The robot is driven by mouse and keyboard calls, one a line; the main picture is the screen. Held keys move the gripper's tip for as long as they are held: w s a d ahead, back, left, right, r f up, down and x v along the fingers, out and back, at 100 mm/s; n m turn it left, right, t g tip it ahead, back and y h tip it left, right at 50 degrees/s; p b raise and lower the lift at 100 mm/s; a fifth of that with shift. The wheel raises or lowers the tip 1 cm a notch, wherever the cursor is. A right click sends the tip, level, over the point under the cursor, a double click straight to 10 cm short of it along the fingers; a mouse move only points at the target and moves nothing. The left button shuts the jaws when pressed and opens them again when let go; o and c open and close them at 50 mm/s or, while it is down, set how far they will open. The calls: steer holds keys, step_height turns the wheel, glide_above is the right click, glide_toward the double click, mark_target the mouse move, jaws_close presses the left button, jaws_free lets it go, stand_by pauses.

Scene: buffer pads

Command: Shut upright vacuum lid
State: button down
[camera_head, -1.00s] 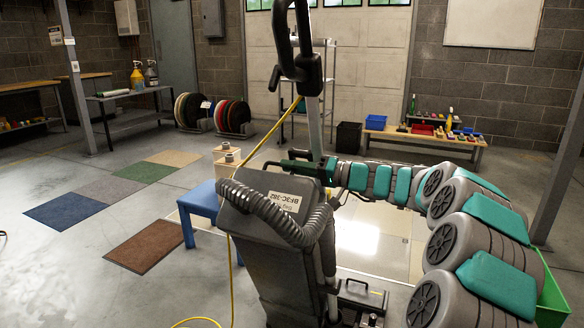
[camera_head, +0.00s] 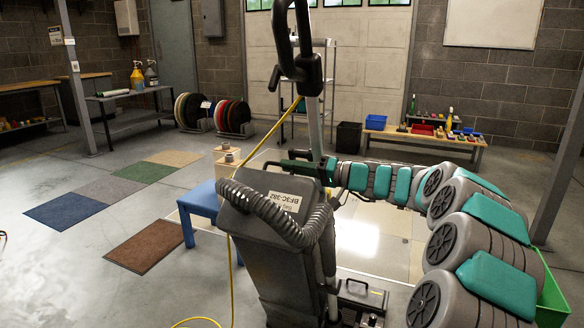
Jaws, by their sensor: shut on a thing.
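The upright vacuum (camera_head: 265,262) stands in the front centre, with a dark grey body, a ribbed hose (camera_head: 262,207) across its front and a tall pole with a black handle (camera_head: 303,62). Its lid (camera_head: 250,183) is the dark panel at the top, carrying a pale label (camera_head: 284,202). My grey and teal arm reaches in from the right, behind the pole. My gripper (camera_head: 290,161) is at the far upper edge of the lid, shut on it. The fingertips are small and partly hidden, and the lid's hinge and the gap under it cannot be made out.
A yellow cord (camera_head: 229,265) hangs beside the vacuum and runs on the floor. A blue stool (camera_head: 200,203) stands close behind on the left. A black case (camera_head: 362,297) is at the vacuum's right foot. Floor mats (camera_head: 68,212) lie on the left, with open floor around.

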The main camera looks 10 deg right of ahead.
steer(key=shift+w+d+f+b, duration=0.65)
steer(key=shift+w+f+b, duration=0.25)
steer(key=shift+f+b, duration=0.1)
steer(key=shift+r, duration=0.1)
steer(key=c, duration=0.9)
jaws_free()
steer(key=shift+b+v, duration=0.3)
steer(key=shift+v, duration=3.65)
